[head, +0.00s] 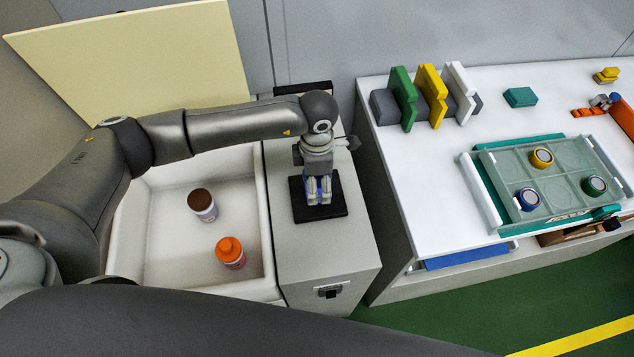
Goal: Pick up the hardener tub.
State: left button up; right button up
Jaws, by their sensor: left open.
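A white tub with a brown lid (202,204) stands in the white basin on the left. A container with an orange cap (230,252) stands nearer the front of the same basin (258,205). I cannot tell from labels which one is the hardener tub. My left gripper (319,198) is open and points down over a black pad (334,209) on the grey cabinet, to the right of the basin and apart from both containers. Something blue shows between or behind its fingers; I cannot tell what it is. My right gripper does not show.
The grey cabinet (315,250) stands between the basin and a white table (420,190). The table holds green, yellow and white upright pieces (432,95), a teal block (519,97) and a tray with round parts (560,172). My dark arm link crosses the bottom.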

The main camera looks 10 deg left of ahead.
pick_arm(q)
jog(key=c, duration=1.5)
jog(key=shift+o, duration=0.2)
jog(key=shift+r, duration=0.1)
